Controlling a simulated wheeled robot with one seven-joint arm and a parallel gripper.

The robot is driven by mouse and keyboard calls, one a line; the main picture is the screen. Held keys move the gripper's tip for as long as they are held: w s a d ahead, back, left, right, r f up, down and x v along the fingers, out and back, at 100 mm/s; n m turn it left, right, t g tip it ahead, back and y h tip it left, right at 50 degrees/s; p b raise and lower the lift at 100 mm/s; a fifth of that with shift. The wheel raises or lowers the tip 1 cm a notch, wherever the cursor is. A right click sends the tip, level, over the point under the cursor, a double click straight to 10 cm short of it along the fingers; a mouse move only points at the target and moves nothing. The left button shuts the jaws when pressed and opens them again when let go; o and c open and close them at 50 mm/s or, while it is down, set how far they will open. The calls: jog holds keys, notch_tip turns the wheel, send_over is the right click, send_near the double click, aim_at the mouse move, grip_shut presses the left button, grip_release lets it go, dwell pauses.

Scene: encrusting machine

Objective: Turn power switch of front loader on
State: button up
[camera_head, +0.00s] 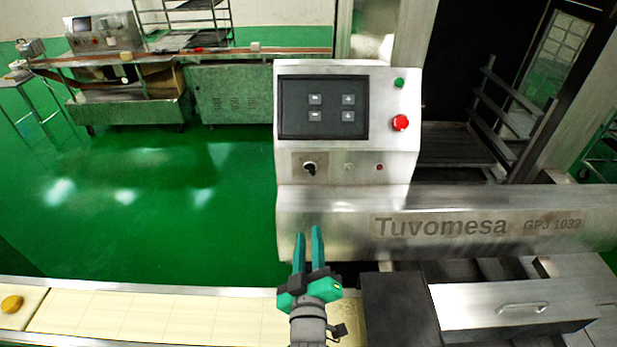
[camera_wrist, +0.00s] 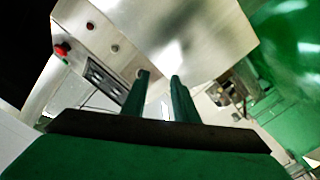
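The power switch (camera_head: 310,167) is a small dark rotary knob on a square plate, low on the left of the steel control panel (camera_head: 430,85) in the head view. My gripper (camera_head: 308,232) has two teal fingers pointing up, below the switch in the picture. The fingers are apart with a narrow gap and nothing between them. In the wrist view, my gripper (camera_wrist: 161,75) is open in front of the tilted panel (camera_wrist: 185,35). There the switch appears mostly hidden behind the left fingertip. I cannot tell whether the fingers touch anything.
The panel has a dark button display (camera_head: 323,107), a red emergency button (camera_head: 400,122), a green button (camera_head: 399,83) and two small lamps. A steel housing marked Tuvomesa (camera_head: 450,222) lies below. A pale conveyor (camera_head: 150,315) runs along the front left. Green floor is open behind it.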

jog(key=n, duration=0.2)
send_near(309, 171)
jog(key=w, duration=0.8)
jog(key=shift+f, duration=0.2)
jog(key=shift+a, duration=0.1)
jog(key=shift+s, duration=0.1)
jog(key=shift+c, duration=0.7)
grip_shut()
